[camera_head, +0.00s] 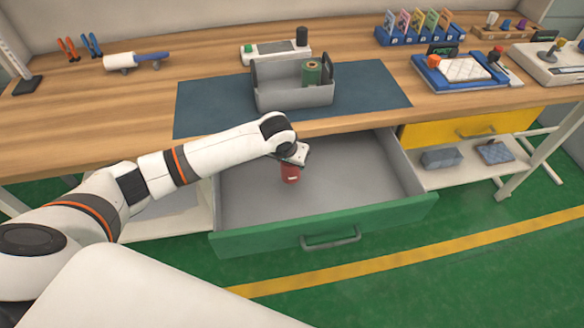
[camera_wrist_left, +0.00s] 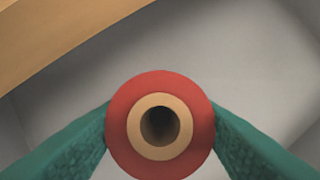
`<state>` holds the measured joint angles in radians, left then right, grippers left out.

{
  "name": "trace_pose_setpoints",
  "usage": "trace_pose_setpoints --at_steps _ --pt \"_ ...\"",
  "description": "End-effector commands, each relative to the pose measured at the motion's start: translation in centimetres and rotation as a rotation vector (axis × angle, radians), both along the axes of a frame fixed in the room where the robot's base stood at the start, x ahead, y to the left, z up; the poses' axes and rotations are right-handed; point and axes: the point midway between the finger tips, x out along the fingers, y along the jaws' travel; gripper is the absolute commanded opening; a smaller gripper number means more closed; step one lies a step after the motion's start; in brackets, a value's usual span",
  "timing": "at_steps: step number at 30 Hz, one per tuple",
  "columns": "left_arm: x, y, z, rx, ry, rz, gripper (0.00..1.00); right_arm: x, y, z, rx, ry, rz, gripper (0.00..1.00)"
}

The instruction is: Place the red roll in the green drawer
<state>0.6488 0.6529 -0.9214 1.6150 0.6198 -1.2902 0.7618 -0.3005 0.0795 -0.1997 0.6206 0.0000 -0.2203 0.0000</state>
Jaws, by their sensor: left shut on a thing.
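The red roll (camera_head: 290,173) is below my left gripper (camera_head: 291,163), over the open green drawer (camera_head: 270,241). In the left wrist view the roll (camera_wrist_left: 117,125) shows its end face, with a tan core around a dark hole. The green fingers of my left gripper (camera_wrist_left: 160,140) press on both its sides, so the gripper is shut on it. The drawer's grey floor shows around the roll and looks empty. I cannot tell whether the roll touches the floor. My right gripper is not in view.
A grey caddy (camera_head: 292,97) holding a green roll (camera_head: 312,73) stands on the dark blue mat (camera_head: 205,108) above the drawer. The wooden tabletop (camera_head: 60,135) overhangs the drawer's back. A closed yellow drawer (camera_head: 470,129) is to the right.

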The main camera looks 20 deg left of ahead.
Motion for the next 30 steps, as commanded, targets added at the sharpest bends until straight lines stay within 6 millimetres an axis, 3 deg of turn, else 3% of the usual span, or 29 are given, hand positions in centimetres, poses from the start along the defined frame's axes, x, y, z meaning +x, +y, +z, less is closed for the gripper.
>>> trace_pose_setpoints --at_steps 9,20,21,24,30 --pt "0.0 0.0 -3.6 0.001 -0.001 0.0 0.21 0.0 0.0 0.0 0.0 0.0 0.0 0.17" --pt "0.0 0.0 -4.0 0.0 -0.001 0.0 0.21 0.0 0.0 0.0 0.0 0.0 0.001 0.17" --pt "0.0 0.0 -4.0 0.0 0.0 0.0 0.58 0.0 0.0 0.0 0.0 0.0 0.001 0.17" --pt "-0.1 0.0 -4.0 0.0 0.0 0.0 0.73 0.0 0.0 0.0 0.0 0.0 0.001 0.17" --pt "0.0 0.0 -4.0 0.0 0.0 0.0 0.73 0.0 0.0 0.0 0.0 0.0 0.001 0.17"
